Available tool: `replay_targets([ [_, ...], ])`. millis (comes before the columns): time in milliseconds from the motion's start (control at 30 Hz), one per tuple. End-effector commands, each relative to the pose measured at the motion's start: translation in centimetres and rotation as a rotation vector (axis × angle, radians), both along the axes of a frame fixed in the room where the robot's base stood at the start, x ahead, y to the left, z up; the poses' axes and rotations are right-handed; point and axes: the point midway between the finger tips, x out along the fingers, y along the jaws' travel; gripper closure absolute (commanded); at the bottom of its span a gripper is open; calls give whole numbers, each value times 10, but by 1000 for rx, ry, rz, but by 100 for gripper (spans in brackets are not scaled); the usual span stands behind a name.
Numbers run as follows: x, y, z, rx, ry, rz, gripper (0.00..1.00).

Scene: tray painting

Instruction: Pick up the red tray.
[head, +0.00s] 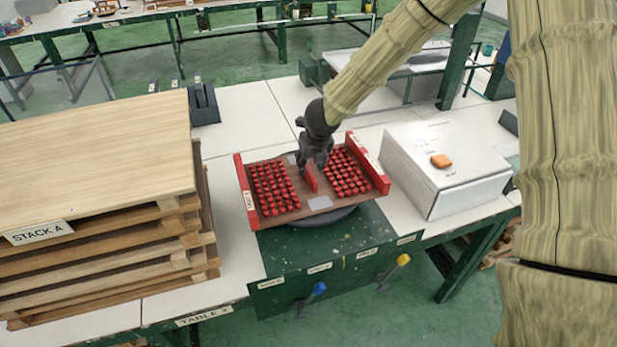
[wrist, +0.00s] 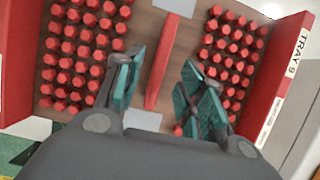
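The red tray (head: 373,165) has red side walls, a brown floor and two blocks of red pegs. It rests on a round dark plate (head: 335,217) on a green stand. In the wrist view its right wall (wrist: 284,80) bears the label "TRAY 9". A thin red handle (wrist: 166,62) runs along the tray's middle. My gripper (head: 314,170) is over the middle of the tray, pointing down. In the wrist view the teal finger pads of my gripper (wrist: 160,85) stand apart on either side of the handle, with gaps showing. Fingertip depth is hard to tell.
A stack of wooden boards (head: 90,150) labelled "STACK A" stands at the left. A white box (head: 445,165) with an orange block (head: 441,161) stands close on the right. The green stand (head: 330,262) has a blue and a yellow knob in front.

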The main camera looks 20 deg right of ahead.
Motion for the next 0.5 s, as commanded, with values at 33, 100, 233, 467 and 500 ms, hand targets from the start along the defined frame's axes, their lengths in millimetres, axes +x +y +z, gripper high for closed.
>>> replay_targets([
  [33,1,-1,-3,-2,1,-1,61],
  [100,4,-1,-9,-2,3,-2,61],
  [233,11,-1,-23,-2,2,-1,61],
  [467,19,-1,-42,-1,1,-1,61],
  [500,20,-1,-43,0,1,-2,61],
])
